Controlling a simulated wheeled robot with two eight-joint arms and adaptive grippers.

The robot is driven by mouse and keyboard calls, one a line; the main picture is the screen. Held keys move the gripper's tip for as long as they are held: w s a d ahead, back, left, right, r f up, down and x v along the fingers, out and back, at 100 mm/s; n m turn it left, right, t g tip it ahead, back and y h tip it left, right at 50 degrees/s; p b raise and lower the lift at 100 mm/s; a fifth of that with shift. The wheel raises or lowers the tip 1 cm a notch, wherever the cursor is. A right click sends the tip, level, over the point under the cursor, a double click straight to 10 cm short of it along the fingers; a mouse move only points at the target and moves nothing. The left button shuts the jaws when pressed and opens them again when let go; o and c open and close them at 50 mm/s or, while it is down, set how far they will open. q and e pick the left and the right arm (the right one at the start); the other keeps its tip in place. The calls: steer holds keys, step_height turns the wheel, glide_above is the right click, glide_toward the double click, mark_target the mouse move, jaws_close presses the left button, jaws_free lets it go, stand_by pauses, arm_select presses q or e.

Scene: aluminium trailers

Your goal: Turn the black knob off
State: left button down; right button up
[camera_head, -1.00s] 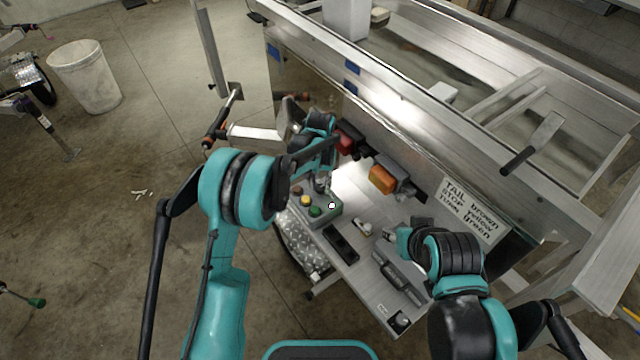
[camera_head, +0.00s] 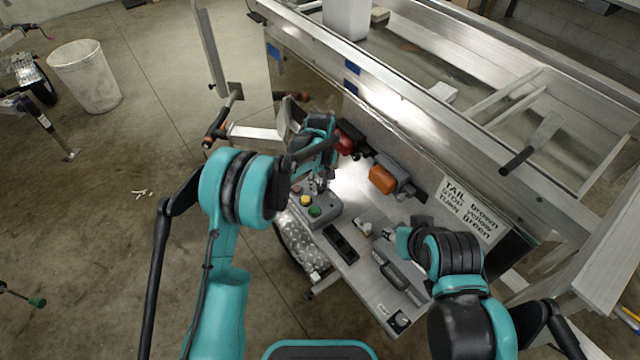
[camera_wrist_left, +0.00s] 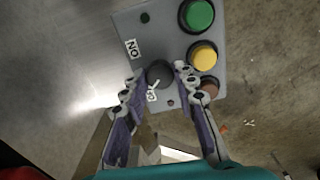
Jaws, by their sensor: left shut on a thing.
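The black knob (camera_wrist_left: 158,73) is on a grey control box (camera_wrist_left: 170,30), with an "ON" label (camera_wrist_left: 132,48) on one side and a partly hidden "OFF" label (camera_wrist_left: 152,97) on the other. A light pointer mark shows near the knob's edge by the "OFF" label. My left gripper (camera_wrist_left: 157,77) is shut on the knob, one finger on each side. In the head view the left gripper (camera_head: 319,185) is at the far end of the box (camera_head: 327,212), and the knob is hidden there. My right gripper (camera_head: 390,233) hangs over the shelf, away from the box; its jaw state is unclear.
Green (camera_wrist_left: 197,14), yellow (camera_wrist_left: 202,55) and brown (camera_wrist_left: 209,87) buttons sit beside the knob. A red light (camera_head: 347,139) and an orange light (camera_head: 382,179) are behind the box. A black device (camera_head: 341,243) and a grey handled item (camera_head: 398,272) lie on the metal shelf.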

mark_target(320, 187)
arm_select(q)
steer(key=shift+n, duration=0.4)
steer(key=c, duration=1.2)
jaws_free()
step_height(320, 187, up, 12)
